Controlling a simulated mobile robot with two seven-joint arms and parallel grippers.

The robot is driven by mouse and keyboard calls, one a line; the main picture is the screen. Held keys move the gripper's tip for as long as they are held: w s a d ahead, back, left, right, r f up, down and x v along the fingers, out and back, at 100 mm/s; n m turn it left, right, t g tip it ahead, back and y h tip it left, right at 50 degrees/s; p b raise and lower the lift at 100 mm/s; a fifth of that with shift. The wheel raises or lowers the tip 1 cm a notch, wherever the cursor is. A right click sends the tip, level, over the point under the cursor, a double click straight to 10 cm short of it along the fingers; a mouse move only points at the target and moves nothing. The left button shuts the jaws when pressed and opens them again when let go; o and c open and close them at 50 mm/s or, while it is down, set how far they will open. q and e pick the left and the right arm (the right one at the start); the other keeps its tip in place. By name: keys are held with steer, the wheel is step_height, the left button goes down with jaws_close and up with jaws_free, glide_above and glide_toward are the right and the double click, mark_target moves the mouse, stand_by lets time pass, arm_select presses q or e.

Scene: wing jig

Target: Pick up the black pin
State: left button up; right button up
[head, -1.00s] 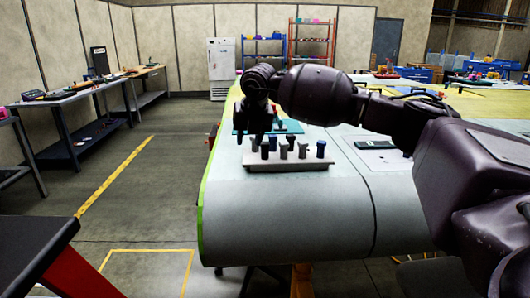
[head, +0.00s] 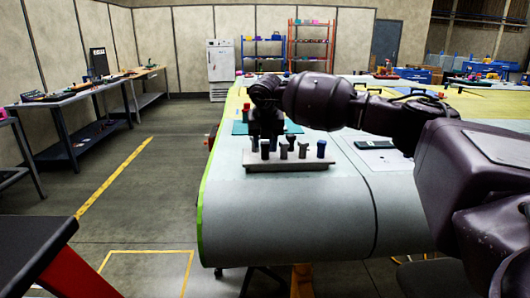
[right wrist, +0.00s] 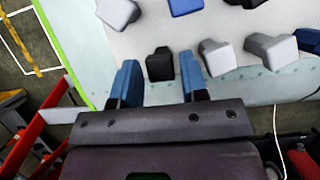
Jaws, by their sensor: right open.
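The black pin (right wrist: 160,65) stands in the pale pin block (right wrist: 155,95), at the left end of the near row in the right wrist view. In the head view, a dark pin (head: 265,150) at the left of the block's front row appears to be the same one. My right gripper (right wrist: 158,72) is open. Its two blue fingers lie on either side of the black pin in the picture, with gaps. Whether the fingertips are level with the pin is unclear. In the head view my right gripper (head: 266,130) hangs over the block's left part, hiding some rear pins. My left gripper is out of view.
Two grey pins (right wrist: 218,57) and a blue pin (right wrist: 308,40) stand right of the black one. Another blue pin (right wrist: 185,6) and a grey pin (right wrist: 118,12) stand behind. The block sits on a pale wing surface (head: 290,215) with clear room in front.

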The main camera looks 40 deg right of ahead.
mark_target(265, 143)
steer(key=x, duration=0.3)
steer(key=shift+f, duration=0.3)
steer(key=shift+r, duration=0.1)
steer(key=shift+c, duration=0.4)
steer(key=c, duration=0.6)
steer(key=shift+r, duration=0.1)
